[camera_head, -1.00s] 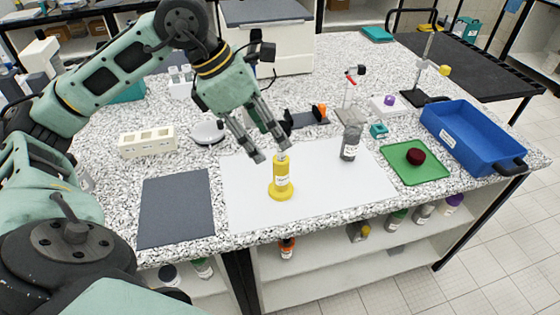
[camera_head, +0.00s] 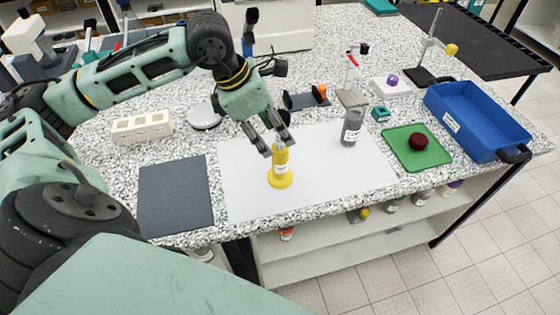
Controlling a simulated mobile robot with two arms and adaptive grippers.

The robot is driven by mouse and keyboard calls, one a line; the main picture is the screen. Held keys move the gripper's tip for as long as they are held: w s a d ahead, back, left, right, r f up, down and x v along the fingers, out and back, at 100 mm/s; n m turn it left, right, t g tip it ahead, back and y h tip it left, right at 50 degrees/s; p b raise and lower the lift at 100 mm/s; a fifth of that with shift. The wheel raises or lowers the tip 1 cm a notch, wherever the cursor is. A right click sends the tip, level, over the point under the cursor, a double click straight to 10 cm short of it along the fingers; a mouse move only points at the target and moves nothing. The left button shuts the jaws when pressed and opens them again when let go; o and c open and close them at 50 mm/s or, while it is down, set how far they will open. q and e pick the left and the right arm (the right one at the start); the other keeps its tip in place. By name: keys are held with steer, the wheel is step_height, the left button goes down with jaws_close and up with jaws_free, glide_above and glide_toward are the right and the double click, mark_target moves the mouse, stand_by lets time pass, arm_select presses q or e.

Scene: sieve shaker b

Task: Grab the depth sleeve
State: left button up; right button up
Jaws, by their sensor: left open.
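A yellow cylinder with a wide round foot and a white label (camera_head: 280,172), which looks like the depth sleeve, stands upright on the white mat (camera_head: 330,180). My left gripper (camera_head: 277,147) is open and points down at it. Its fingertips are at the top end of the yellow piece, one to the left and one to the right in the picture. I cannot tell whether they touch it. My right gripper is not in view.
A grey labelled bottle (camera_head: 351,129) stands right of the yellow piece. A green tray (camera_head: 430,158) holds a dark red round piece. A blue bin (camera_head: 466,105) is at the right. A dark mat (camera_head: 175,200) lies empty at the left.

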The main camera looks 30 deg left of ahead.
mark_target(277, 138)
arm_select(q)
steer(key=shift+p+x, duration=0.45)
steer(key=shift+x, duration=1.3)
steer(key=shift+r, duration=0.1)
jaws_close()
